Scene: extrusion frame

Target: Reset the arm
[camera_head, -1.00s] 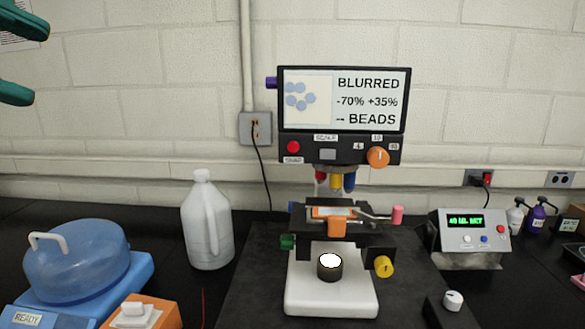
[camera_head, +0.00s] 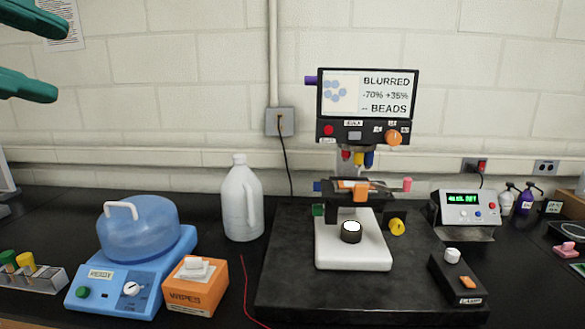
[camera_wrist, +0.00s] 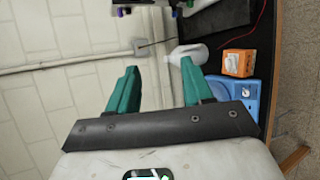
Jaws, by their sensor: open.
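My gripper (camera_head: 45,52) shows at the upper left of the head view, with two green fingers spread apart and nothing between them. In the wrist view the same gripper (camera_wrist: 158,88) has its fingers apart and empty, pointing toward the wall and bench. It is raised in front of the wall, clear of the bench objects. The rest of my arm is out of the head view.
A microscope (camera_head: 352,240) with a screen reading BLURRED stands on a black board (camera_head: 290,285). Left of it are a white jug (camera_head: 242,205), an orange wipes box (camera_head: 197,287) and a blue domed device (camera_head: 140,230). A control box (camera_head: 467,212) stands right.

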